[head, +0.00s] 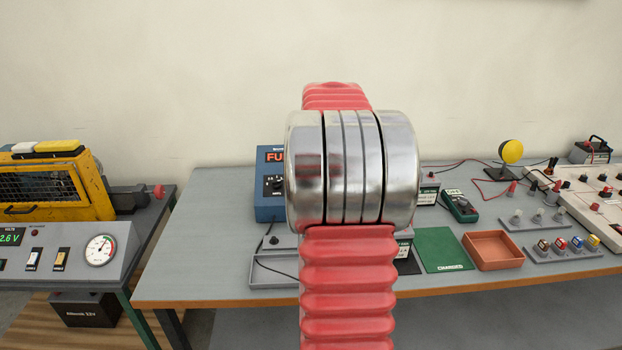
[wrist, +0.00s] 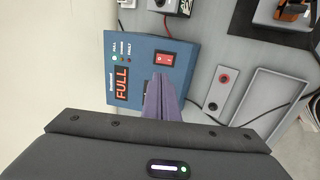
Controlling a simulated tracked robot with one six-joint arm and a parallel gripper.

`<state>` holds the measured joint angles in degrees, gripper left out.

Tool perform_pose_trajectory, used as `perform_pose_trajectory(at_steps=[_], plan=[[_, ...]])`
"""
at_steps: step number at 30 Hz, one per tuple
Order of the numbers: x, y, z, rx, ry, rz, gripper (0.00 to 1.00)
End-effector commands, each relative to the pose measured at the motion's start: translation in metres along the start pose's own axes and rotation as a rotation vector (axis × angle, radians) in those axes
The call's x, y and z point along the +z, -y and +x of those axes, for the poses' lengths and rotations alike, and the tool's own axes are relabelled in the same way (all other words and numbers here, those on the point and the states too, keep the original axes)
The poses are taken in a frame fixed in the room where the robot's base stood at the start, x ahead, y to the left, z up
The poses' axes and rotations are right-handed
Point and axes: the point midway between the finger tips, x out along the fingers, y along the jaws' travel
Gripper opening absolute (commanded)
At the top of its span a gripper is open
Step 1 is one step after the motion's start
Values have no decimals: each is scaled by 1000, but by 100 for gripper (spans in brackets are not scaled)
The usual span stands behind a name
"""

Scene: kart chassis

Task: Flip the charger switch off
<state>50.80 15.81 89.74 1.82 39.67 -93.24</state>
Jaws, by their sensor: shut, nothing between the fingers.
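The charger is a blue box (wrist: 146,45) with a lit red FULL display (wrist: 121,84), seen turned sideways in the wrist view. Its red rocker switch (wrist: 165,58) sits on the same face; I cannot tell which side is pressed. My gripper (wrist: 160,78) is shut and empty, its fingertips just below the switch in the picture and overlapping the charger's face. I cannot tell whether they touch it. In the head view the charger (head: 267,212) stands on the bench, partly hidden by my arm, which also hides my gripper there.
A grey plate with a red socket (wrist: 223,79) and a grey tray (wrist: 268,98) lie right of the charger in the wrist view. In the head view, the grey bench (head: 190,240) is clear left of the charger. A green mat (head: 440,248) and orange tray (head: 493,250) lie right.

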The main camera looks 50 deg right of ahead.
Motion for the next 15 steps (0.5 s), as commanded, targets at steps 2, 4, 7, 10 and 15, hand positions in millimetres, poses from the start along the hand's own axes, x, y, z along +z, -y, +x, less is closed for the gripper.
perform_pose_trajectory(at_steps=[2,4,7,10,15], plan=[[-1,0,0,0,-1,0,0],[-1,0,0,0,-1,0,0],[-1,0,0,0,-1,0,0],[-1,1,4,-1,-1,1,0],[-2,1,20,-3,-1,1,0]])
